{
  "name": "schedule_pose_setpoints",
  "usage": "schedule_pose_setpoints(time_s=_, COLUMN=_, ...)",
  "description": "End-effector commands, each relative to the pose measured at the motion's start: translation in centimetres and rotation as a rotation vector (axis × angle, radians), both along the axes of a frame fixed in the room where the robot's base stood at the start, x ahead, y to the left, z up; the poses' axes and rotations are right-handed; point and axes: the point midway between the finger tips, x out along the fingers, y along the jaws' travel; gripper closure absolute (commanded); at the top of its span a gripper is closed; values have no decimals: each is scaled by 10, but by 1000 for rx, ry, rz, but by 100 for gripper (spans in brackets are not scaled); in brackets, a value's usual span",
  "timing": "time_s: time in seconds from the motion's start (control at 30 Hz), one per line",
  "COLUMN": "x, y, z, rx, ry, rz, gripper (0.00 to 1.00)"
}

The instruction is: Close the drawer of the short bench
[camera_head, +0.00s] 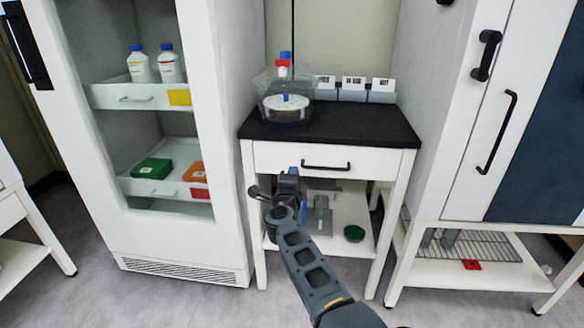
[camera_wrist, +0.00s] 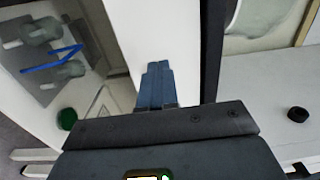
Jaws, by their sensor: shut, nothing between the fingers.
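The short bench has a black top (camera_head: 350,125) and a white drawer (camera_head: 275,155) with a black bar handle (camera_head: 326,167). The drawer front looks close to flush below the top; I cannot tell whether a small gap is left. My gripper (camera_head: 289,173) is shut and empty, in front of the lower left part of the drawer front, left of the handle. In the wrist view the blue fingers (camera_wrist: 158,68) lie together over a white bench surface (camera_wrist: 180,40), beside the dark edge of the top (camera_wrist: 212,50). Contact with the drawer cannot be made out.
A clear vessel (camera_head: 285,105) and several labelled grey boxes (camera_head: 353,90) stand on the bench. The lower shelf (camera_head: 335,245) holds glassware and a green round item (camera_head: 354,233). A white glass-fronted cabinet (camera_head: 225,150) stands left, a tall white unit (camera_head: 440,150) right.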

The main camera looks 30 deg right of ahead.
Motion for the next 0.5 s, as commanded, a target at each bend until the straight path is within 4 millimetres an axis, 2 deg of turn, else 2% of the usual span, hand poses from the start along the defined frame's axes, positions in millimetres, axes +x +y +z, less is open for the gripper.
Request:
schedule_pose_setpoints(time_s=0.4, x=-54, y=39, z=2, rx=-1, ry=2, rz=1, gripper=100)
schedule_pose_setpoints(time_s=0.5, x=-62, y=46, z=1, rx=-1, ry=2, rz=1, gripper=100)
